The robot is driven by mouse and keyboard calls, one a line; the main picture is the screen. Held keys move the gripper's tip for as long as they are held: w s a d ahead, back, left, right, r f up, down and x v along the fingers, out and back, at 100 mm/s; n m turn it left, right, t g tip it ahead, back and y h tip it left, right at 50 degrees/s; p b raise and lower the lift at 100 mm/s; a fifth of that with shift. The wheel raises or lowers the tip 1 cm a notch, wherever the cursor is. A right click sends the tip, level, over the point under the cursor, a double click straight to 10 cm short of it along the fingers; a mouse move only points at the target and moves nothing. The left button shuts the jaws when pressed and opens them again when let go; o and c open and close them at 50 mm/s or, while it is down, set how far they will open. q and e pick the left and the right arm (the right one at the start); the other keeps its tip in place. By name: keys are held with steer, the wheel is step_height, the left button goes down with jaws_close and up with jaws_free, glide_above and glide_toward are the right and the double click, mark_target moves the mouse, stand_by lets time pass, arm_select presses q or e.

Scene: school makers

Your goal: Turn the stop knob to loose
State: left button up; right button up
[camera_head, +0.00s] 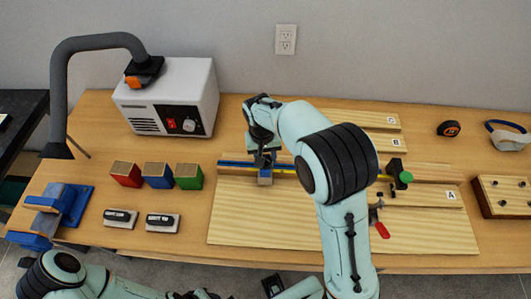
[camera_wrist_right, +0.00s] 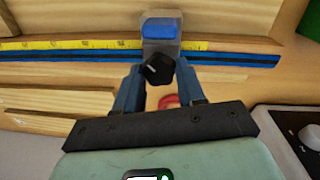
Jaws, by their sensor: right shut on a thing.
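The stop knob is a small black knob (camera_wrist_right: 158,69) with a white mark. In the right wrist view it sits at the near side of a stop block (camera_wrist_right: 161,26) with a blue top, on the rail with the yellow scale (camera_wrist_right: 80,44). My right gripper (camera_wrist_right: 159,80) is shut on the knob, one finger on each side. In the head view my right gripper (camera_head: 264,158) is at the rail, and the stop block (camera_head: 265,177) shows just below it. The knob is hidden there by my gripper. My left arm is at the lower left; its gripper's fingers cannot be made out.
A white machine (camera_head: 178,103) with a hose stands at the back left. Red (camera_head: 126,174), blue (camera_head: 158,175) and green (camera_head: 189,176) blocks lie left of the wooden board (camera_head: 260,225). A red-handled clamp (camera_head: 380,227) and a green knob (camera_head: 405,177) are right of my arm.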

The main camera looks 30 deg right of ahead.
steer(key=n, duration=0.3)
steer(key=shift+n, duration=0.4)
steer(key=n, duration=0.3)
steer(key=shift+n, duration=0.3)
steer(key=n, duration=0.6)
steer(key=shift+s+d+t, duration=0.1)
steer(key=shift+s+t, duration=0.05)
steer(key=shift+t, duration=0.25)
steer(key=n+p, duration=0.1)
steer(key=n, duration=0.4)
steer(key=shift+n+y, duration=0.3)
steer(key=shift+n, duration=0.1)
arm_select(q)
steer(key=w+r, duration=0.1)
steer(key=w+r+p, duration=0.1)
steer(key=r, duration=0.1)
steer(key=shift+r, duration=0.1)
arm_select(e)
steer(key=n, duration=0.4)
steer(key=shift+n, duration=0.6)
steer(key=o, duration=0.8)
